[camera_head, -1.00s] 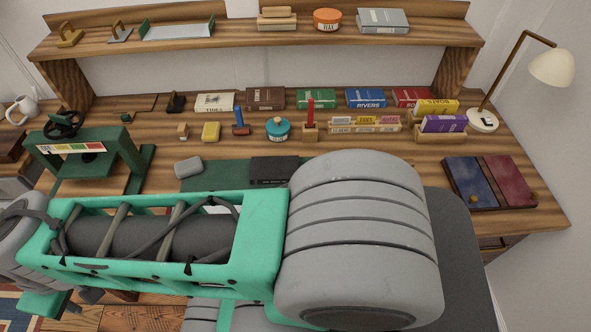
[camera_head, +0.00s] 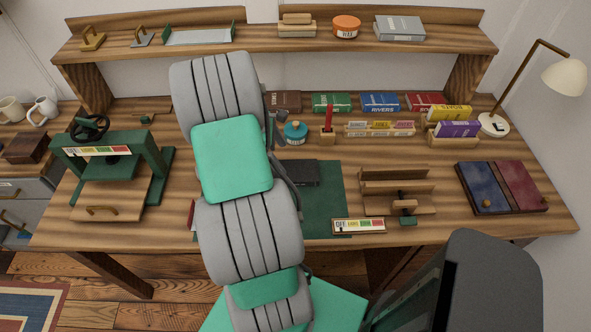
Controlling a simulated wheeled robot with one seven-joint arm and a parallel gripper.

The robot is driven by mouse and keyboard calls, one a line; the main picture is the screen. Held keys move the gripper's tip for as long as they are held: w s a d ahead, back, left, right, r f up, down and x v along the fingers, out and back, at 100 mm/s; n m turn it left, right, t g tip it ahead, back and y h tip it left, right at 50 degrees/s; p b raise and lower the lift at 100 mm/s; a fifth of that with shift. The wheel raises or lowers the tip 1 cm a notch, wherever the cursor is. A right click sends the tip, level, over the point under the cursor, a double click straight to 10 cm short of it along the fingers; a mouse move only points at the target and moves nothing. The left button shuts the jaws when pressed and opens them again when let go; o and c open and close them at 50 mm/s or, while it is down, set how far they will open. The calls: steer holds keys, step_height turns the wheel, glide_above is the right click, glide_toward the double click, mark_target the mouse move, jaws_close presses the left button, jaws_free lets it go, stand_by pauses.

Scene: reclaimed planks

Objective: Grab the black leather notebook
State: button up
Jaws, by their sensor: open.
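The black leather notebook (camera_head: 303,173) lies flat on the dark green desk mat (camera_head: 327,208), near the middle of the desk. My arm covers the left part of the mat and seems to cover the notebook's left edge. The rest of the notebook is clear and nothing rests on it. I cannot make out my gripper: my arm links stand between the camera and the desk, and only a few dark parts of mine show at their right edge.
Right of the mat stands a wooden rack (camera_head: 395,190), with a label strip (camera_head: 358,226) at the front edge. A blue and red book pair (camera_head: 484,190) lies farther right. A green press (camera_head: 110,160) stands left. Behind are a teal jar (camera_head: 295,133) and books.

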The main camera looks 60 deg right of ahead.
mark_target(294, 170)
steer(key=shift+o, duration=0.7)
steer(key=x, duration=0.3)
steer(key=p+x, duration=0.1)
steer(key=x, duration=0.4)
steer(key=shift+s+d+f, duration=0.2)
steer(key=shift+s+d, duration=0.1)
steer(key=shift+d, duration=0.05)
steer(key=shift+r, duration=0.1)
steer(key=c, duration=1.4)
steer(key=shift+c, duration=0.2)
